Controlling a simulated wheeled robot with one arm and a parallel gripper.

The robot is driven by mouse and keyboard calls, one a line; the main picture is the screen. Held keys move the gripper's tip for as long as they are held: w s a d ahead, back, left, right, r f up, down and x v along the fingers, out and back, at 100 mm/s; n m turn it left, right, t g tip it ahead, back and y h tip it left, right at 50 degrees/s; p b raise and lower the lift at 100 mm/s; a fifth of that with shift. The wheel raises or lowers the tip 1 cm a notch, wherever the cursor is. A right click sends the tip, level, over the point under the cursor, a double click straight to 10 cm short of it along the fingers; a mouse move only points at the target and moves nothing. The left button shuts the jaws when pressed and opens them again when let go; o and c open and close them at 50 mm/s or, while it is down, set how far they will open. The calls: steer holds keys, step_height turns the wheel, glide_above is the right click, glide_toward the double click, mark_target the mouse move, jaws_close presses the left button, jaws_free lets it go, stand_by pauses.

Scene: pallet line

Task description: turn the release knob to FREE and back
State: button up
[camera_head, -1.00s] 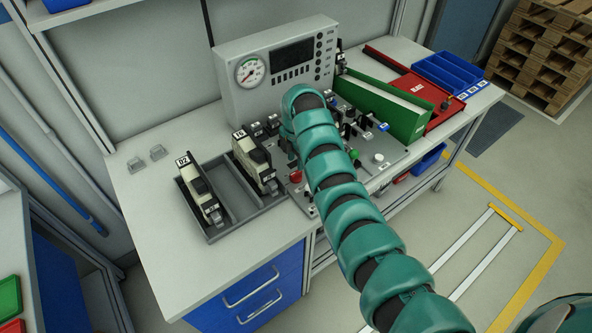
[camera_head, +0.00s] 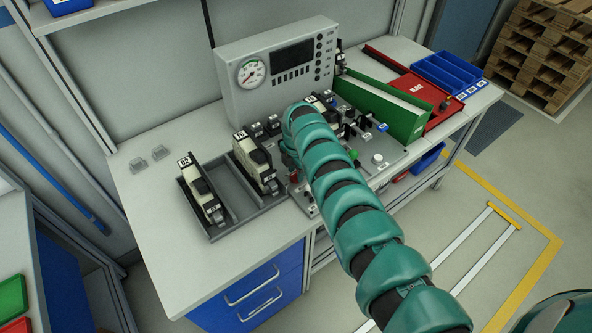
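A grey fixture plate (camera_head: 384,157) on the bench carries clamps, a white round button (camera_head: 377,158), a green knob (camera_head: 352,154) and a red knob (camera_head: 294,176) at its left end. I cannot make out which control is the release knob, nor any FREE marking; my arm covers the middle of the plate. My teal arm reaches from the lower right and bends down over the left part of the plate. My gripper is hidden behind the arm's end, so its fingers and any contact do not show.
A grey panel with a dial gauge (camera_head: 251,72) stands behind the plate. A grey tray (camera_head: 232,189) with dark-and-cream units labelled 02 and 16 is at left. A green bin (camera_head: 418,126), red tray (camera_head: 446,118) and blue bin (camera_head: 440,78) stand at right. The bench's front left is clear.

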jaws_close()
